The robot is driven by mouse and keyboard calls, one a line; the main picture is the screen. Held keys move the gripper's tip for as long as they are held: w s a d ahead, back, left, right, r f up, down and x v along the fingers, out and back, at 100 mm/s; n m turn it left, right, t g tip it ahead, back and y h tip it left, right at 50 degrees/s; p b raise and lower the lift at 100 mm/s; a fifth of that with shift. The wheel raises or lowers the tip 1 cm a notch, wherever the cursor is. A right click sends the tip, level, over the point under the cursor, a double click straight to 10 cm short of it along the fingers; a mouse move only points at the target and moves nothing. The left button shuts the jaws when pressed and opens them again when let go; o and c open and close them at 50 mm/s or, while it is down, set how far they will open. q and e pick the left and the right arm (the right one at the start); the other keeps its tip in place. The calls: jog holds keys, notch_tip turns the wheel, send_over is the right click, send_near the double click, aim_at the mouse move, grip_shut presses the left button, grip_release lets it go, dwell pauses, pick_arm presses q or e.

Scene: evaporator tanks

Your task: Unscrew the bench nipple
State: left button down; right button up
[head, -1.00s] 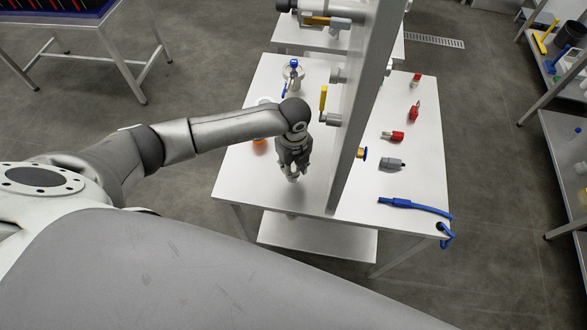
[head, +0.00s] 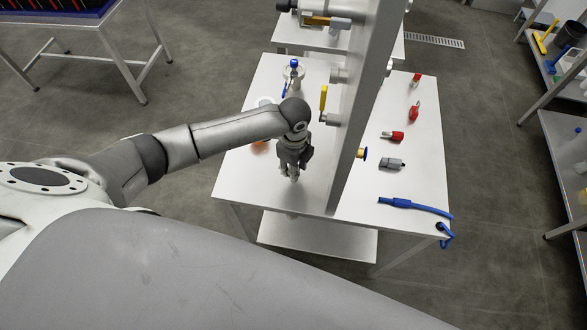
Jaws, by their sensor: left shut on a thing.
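My left gripper (head: 293,175) points down over the white bench (head: 245,188), just left of the upright grey panel. It is shut on a small pale metallic piece between its fingertips, which looks like the bench nipple. The gripper hides most of that piece, and I cannot tell its thread or how it sits on the bench. My right gripper is not in the head view.
The upright panel (head: 352,130) with yellow-handled valves (head: 323,97) stands close right of my gripper. A blue-topped vessel (head: 293,75) stands behind. Red fittings (head: 392,135), a grey connector (head: 391,163) and a blue hose (head: 415,206) lie right of the panel.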

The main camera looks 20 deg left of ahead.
pick_arm(q)
jog(key=shift+d, duration=0.15)
jog(key=n, duration=0.4)
jog(key=shift+n, duration=0.4)
jog(key=shift+w, duration=0.1)
jog(key=shift+r, duration=0.35)
jog(key=shift+r, duration=0.5)
jog(key=shift+r, duration=0.5)
jog(key=shift+r, duration=2.45)
